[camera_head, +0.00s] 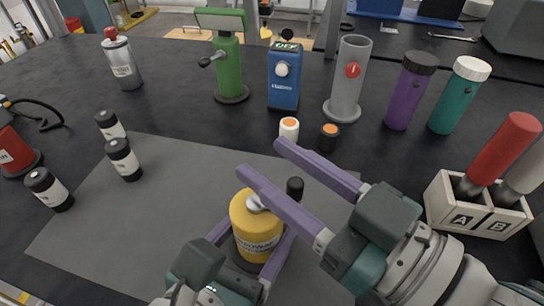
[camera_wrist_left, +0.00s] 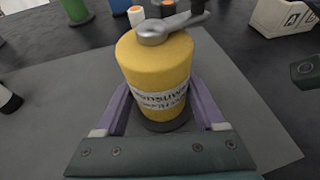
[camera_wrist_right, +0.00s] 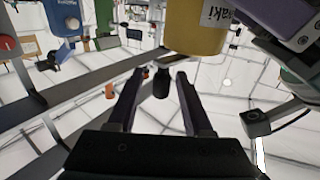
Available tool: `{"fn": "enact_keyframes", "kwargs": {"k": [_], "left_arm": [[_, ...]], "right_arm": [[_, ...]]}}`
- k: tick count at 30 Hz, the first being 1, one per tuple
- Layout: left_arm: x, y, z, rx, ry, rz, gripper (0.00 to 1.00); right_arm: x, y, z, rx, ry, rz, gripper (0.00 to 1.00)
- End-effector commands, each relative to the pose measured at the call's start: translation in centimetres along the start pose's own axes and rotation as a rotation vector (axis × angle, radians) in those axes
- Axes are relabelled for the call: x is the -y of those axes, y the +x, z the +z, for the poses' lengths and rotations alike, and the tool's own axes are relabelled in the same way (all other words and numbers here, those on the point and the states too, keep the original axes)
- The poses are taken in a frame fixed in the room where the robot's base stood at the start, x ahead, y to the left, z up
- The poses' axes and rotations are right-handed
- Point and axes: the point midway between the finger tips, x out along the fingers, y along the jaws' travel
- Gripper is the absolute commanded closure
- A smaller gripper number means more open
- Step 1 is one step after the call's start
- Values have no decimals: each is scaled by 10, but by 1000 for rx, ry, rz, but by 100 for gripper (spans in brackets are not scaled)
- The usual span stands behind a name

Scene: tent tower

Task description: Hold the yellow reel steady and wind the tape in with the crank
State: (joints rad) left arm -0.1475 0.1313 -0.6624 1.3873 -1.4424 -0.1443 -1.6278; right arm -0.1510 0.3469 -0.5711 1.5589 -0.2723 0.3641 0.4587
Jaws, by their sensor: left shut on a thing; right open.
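The yellow reel (camera_head: 256,232) stands upright on the grey mat, with a white label and a silver crank arm (camera_wrist_left: 160,30) on top. The crank's black knob (camera_head: 295,188) sticks up right of the reel. My left gripper (camera_head: 248,246) is shut on the reel, one purple finger on each side, as the left wrist view (camera_wrist_left: 160,112) shows. My right gripper (camera_head: 263,157) is open, its fingers extending above and behind the reel in the head view. In the right wrist view the black knob (camera_wrist_right: 161,82) appears between its fingers, apart from both. No loose tape is visible.
A white jar (camera_head: 289,130) and a dark jar (camera_head: 329,137) with orange tops stand behind the right fingers. A wooden A/B box (camera_head: 478,212) is at the right. Upright tools and bottles (camera_head: 285,77) line the back.

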Motion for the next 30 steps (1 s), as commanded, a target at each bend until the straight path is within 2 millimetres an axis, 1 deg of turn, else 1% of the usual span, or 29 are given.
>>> {"fn": "enact_keyframes", "kwargs": {"k": [1, 4, 12, 25, 26, 30], "left_arm": [[0, 0, 0, -1, -1, 0, 100], [0, 0, 0, -1, -1, 1, 100], [0, 0, 0, 0, -1, 1, 100], [0, 0, 0, 0, -1, 0, 100], [0, 0, 0, 0, -1, 0, 100], [0, 0, 0, 0, -1, 1, 100]], "right_arm": [[0, 5, 0, -1, 0, 0, 50], [0, 10, 0, -1, 0, -1, 50], [1, 11, 0, 0, 0, -1, 50], [0, 11, 0, 0, 0, -1, 98], [0, 11, 0, 0, 0, -1, 100], [0, 11, 0, 0, 0, -1, 100]]}}
